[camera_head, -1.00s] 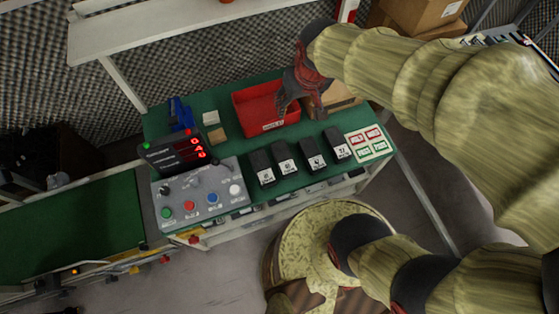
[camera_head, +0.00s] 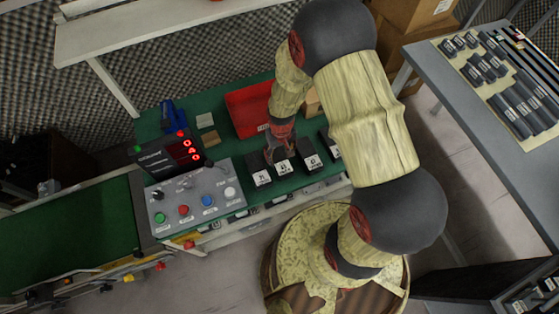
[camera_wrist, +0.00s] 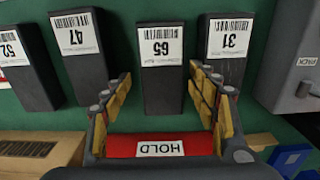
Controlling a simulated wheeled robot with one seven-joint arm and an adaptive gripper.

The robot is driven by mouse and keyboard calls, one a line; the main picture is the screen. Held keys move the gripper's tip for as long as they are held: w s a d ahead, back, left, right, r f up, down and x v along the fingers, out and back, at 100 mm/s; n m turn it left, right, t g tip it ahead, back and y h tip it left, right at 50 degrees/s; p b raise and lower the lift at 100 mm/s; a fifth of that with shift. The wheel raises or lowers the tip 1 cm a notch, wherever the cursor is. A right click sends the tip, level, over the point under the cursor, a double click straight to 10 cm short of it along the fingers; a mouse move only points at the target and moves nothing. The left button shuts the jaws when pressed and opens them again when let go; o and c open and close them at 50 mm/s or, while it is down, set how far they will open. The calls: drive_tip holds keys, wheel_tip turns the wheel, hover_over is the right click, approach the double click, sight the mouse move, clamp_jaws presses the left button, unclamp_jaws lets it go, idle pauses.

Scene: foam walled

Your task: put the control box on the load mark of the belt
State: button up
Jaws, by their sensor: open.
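Several black boxes with white number labels stand in a row on the green bench; they look like the control boxes, but I cannot tell which one is meant. The box labelled 65 (camera_head: 284,168) is second from the left; in the wrist view it (camera_wrist: 160,80) is in the middle, between boxes 47 (camera_wrist: 80,60) and 31 (camera_wrist: 228,50). My gripper (camera_head: 281,150) is over its far end, and in the wrist view my open fingers (camera_wrist: 165,95) point to either side of it, holding nothing. The green belt (camera_head: 80,235) is at the left; I cannot make out a load mark.
A red bin (camera_head: 245,105), labelled HOLD in the wrist view (camera_wrist: 160,145), stands behind the boxes. A grey button panel (camera_head: 195,198) and a red-digit display (camera_head: 170,153) stand between boxes and belt. A grey table (camera_head: 450,100) with dark parts is at the right.

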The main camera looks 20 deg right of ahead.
sight(279, 158)
drive_tip(key=f, duration=0.1)
drive_tip(key=f+b, duration=0.1)
drive_tip(key=f, duration=0.1)
drive_tip(key=f+b, duration=0.1)
drive_tip(key=shift+w+a+f, duration=0.15)
drive_tip(key=shift+w+f, duration=0.15)
drive_tip(key=shift+f, duration=0.1)
drive_tip(key=shift+c, duration=0.4)
drive_tip(key=shift+r, duration=0.1)
drive_tip(key=c, duration=1.3)
